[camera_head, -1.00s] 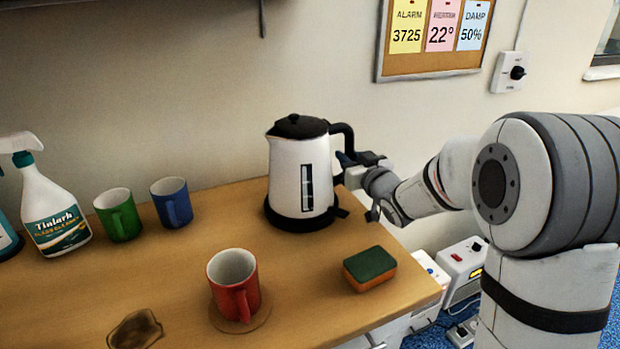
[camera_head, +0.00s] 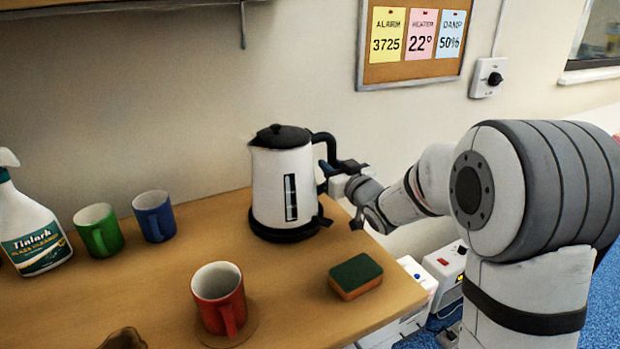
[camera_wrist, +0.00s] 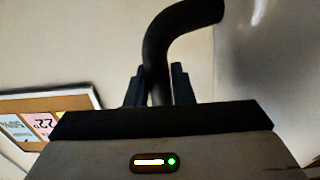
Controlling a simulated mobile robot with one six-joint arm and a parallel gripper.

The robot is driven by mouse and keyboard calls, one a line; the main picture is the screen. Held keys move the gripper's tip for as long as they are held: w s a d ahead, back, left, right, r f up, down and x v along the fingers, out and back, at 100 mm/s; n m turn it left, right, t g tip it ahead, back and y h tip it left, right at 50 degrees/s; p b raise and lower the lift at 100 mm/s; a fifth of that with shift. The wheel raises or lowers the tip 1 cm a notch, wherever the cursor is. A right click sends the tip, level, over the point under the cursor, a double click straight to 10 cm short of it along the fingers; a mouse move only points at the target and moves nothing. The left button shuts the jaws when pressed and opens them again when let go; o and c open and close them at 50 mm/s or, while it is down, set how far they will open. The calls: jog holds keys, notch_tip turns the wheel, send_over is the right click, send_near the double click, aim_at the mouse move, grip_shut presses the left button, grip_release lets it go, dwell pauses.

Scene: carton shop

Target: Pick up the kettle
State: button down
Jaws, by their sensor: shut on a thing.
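The white kettle (camera_head: 276,192) with a black lid, black base and black handle stands upright at the back right of the wooden counter. My gripper (camera_head: 330,170) reaches in from the right at the kettle's handle. In the wrist view the black handle (camera_wrist: 158,55) passes between the two dark fingers of my gripper (camera_wrist: 160,85), which are shut on it. The kettle's bottom looks to be at its base on the counter; I cannot tell whether there is a gap.
An orange and green sponge (camera_head: 355,276) lies in front of the kettle. A red mug (camera_head: 218,300), a green mug (camera_head: 100,232), a blue mug (camera_head: 155,216) and a spray bottle (camera_head: 32,232) stand to the left. A shelf (camera_head: 120,40) hangs above.

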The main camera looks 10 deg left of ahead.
jog(key=shift+r, duration=0.25)
